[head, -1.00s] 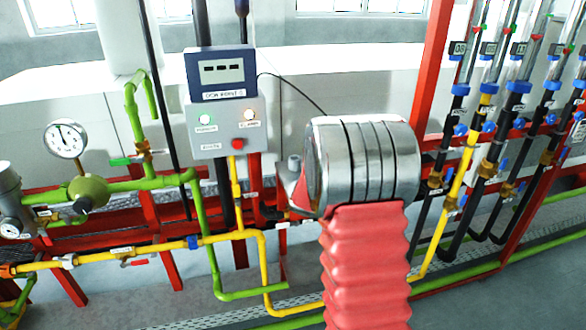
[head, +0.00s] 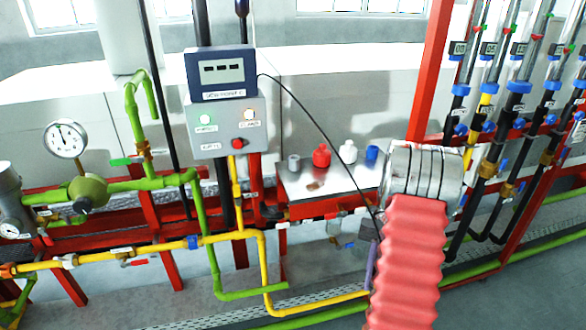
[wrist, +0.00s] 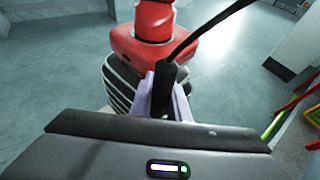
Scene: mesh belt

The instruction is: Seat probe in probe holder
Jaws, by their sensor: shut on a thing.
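My gripper (head: 371,272), with pale purple fingers, hangs low in front of the shelf's right end in the head view. In the wrist view my gripper (wrist: 166,96) is shut on the black probe (wrist: 165,76), whose black cable runs up and right. In the head view the cable (head: 318,122) runs from the meter box (head: 221,74) down to my gripper; the probe itself is not clear there. A small grey cup (head: 293,163), possibly the probe holder, stands on the shelf, left of and above my gripper and apart from it.
A red bottle (head: 321,156), a white bottle (head: 348,152) and a blue one (head: 371,154) stand on the pale shelf (head: 320,184). A yellow pipe (head: 262,262) and green pipes (head: 207,240) run below and left. A red post (head: 428,75) rises behind my arm.

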